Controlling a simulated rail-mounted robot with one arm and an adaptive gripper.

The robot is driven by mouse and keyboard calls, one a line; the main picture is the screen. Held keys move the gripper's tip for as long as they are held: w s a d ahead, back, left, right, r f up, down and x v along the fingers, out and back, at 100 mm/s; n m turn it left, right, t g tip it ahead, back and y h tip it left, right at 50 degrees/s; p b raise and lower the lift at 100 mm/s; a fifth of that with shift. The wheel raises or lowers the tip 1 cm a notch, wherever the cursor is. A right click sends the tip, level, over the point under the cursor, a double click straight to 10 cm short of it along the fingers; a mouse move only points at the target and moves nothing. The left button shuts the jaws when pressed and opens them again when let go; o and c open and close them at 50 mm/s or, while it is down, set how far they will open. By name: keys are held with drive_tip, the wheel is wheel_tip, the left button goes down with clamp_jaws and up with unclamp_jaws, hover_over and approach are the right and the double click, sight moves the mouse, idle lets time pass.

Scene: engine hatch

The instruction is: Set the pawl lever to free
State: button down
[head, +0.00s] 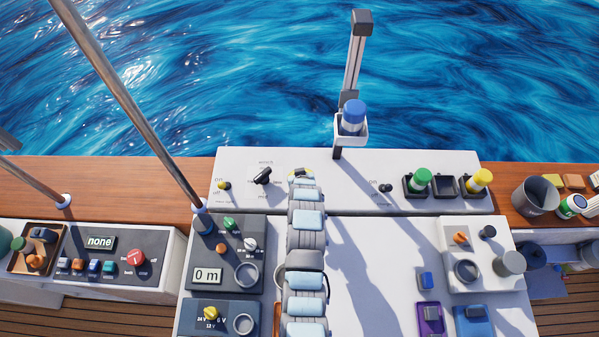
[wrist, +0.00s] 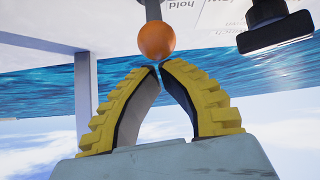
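An orange ball knob (wrist: 155,40) on a grey stem shows at the top of the wrist view, near an upside-down "hold" label; I take it to be the pawl lever. My gripper (wrist: 157,67) has its yellow fingers closed tip to tip just below the ball in that view, with nothing seen between them. Whether the tips touch the ball I cannot tell. In the head view my gripper (head: 301,173) is over the white rear panel (head: 330,165), and my arm hides the knob and its labels there.
A black winch switch (head: 262,176) stands just left of my gripper; a black handle (wrist: 275,25) is right of the knob in the wrist view. A small black toggle (head: 385,188) and holders with green (head: 421,176) and yellow (head: 481,178) caps are to the right.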

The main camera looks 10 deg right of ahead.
drive_tip(key=shift+w+r, duration=0.15)
drive_tip(key=shift+r, duration=0.75)
drive_tip(key=s+r, duration=0.1)
drive_tip(key=r, duration=0.1)
drive_tip(key=r+b, duration=0.1)
drive_tip(key=r, duration=0.1)
drive_tip(key=s+r+b, duration=0.1)
drive_tip(key=r, duration=0.1)
drive_tip(key=shift+s+a+r, duration=0.1)
drive_tip(key=shift+s+a, duration=0.2)
drive_tip(key=shift+a, duration=0.1)
drive_tip(key=shift+b+v, duration=0.3)
drive_tip(key=shift+v, duration=1.2)
